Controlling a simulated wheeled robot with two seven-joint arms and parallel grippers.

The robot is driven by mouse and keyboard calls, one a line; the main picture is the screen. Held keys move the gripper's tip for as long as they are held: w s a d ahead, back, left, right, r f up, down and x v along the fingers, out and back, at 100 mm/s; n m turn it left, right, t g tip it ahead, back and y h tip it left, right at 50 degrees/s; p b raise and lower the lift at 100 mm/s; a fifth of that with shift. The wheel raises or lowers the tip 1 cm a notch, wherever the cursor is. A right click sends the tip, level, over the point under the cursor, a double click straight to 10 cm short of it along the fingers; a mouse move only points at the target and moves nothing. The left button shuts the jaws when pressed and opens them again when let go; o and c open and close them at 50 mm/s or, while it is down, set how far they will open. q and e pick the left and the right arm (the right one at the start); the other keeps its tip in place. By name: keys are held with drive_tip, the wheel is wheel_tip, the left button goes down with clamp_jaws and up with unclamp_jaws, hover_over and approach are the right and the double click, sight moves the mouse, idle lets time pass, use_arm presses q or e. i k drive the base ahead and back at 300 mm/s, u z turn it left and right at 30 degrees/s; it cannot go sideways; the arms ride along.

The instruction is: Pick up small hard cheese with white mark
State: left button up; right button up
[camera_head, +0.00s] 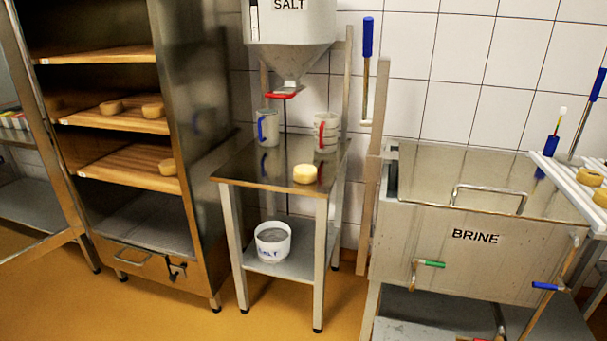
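A small pale yellow cheese (305,174) sits near the front right of the steel table (240,171). Two tan cheeses, one on the left (111,107) and one on the right (153,111), lie on a wooden shelf of the cabinet. Another tan cheese (168,167) lies on the shelf below. Two more, a farther one (589,177) and a nearer one (600,198), rest on a white slatted rack (567,187) at the right edge. I cannot make out a white mark on any cheese. Neither of my grippers is in view.
A salt hopper (290,24) hangs above the table. A blue-handled mug (269,128) and a red-handled one (328,131) stand at the table's back. A salt bucket (272,241) is on the lower shelf. A brine tank (460,235) stands right. The cabinet's door (38,112) is open.

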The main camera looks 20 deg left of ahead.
sight(305, 173)
drive_tip(key=u, duration=0.5)
drive_tip(key=i, duration=0.5)
drive_tip(key=u, duration=1.15)
drive_tip(key=i, duration=0.95)
drive_tip(key=z, duration=0.6)
drive_tip(key=i, duration=1.05)
drive_tip(key=z, duration=1.1)
